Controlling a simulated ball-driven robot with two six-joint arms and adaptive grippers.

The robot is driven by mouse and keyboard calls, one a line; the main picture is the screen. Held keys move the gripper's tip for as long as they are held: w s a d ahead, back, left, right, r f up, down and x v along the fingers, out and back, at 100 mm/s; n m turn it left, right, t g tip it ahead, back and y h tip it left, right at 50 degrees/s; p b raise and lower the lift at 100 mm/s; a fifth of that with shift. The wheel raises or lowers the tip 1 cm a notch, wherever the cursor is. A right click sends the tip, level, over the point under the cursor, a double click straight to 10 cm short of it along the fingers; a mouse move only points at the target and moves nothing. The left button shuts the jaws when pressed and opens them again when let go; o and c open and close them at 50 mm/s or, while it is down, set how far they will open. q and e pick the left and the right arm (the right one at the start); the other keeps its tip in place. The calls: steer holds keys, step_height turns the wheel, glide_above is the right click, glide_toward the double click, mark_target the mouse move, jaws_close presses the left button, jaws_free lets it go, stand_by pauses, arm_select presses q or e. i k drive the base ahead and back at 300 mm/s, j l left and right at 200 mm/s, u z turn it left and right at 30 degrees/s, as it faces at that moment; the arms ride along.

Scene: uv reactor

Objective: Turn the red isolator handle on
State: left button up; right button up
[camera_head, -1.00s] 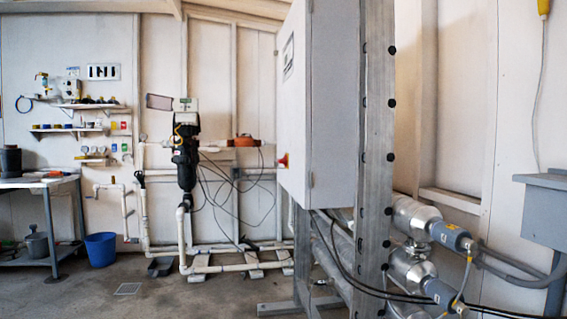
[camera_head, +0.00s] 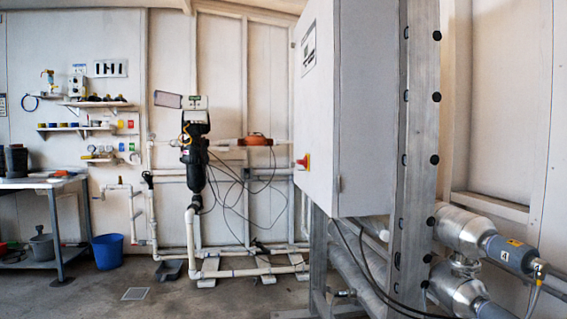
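The red isolator handle (camera_head: 302,162) is a small red knob on a yellow plate. It sits low on the front face of the grey control cabinet (camera_head: 368,110), which is right of centre. The cabinet front is seen at a steep angle, so the handle's exact setting cannot be told. Neither of my grippers shows in the view.
A metal frame post (camera_head: 417,150) and silver reactor tubes (camera_head: 460,232) stand right of the cabinet. White pipes (camera_head: 240,272) run low along the back wall. A workbench (camera_head: 60,184) and a blue bucket (camera_head: 108,251) are at left. The floor (camera_head: 190,300) in front is open.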

mark_target(304, 162)
steer(key=i+j+u, duration=0.3)
steer(key=u, duration=0.15)
steer(key=i+j+u, duration=0.1)
steer(key=i+u, duration=0.35)
steer(key=i+j, duration=0.1)
steer(key=i, duration=1.05)
steer(key=i+z, duration=0.2)
steer(key=i, duration=0.4)
steer(key=i+z, duration=0.25)
steer(key=i, duration=0.4)
steer(key=i+j+z, duration=0.2)
steer(key=i, duration=0.4)
steer(key=i+z, duration=0.4)
steer(key=i+j+z, duration=0.25)
steer(key=i+z, duration=0.15)
steer(key=i, duration=0.2)
steer(key=i+z, duration=0.15)
steer(key=z, duration=0.25)
steer(key=i+z, duration=0.1)
steer(key=z, duration=0.3)
steer(key=i+j+z, duration=0.1)
steer(key=z, duration=0.3)
steer(key=i+j+z, duration=0.1)
steer(key=z, duration=0.3)
steer(key=j+z, duration=0.25)
steer(key=z, duration=0.2)
steer(key=i, duration=0.05)
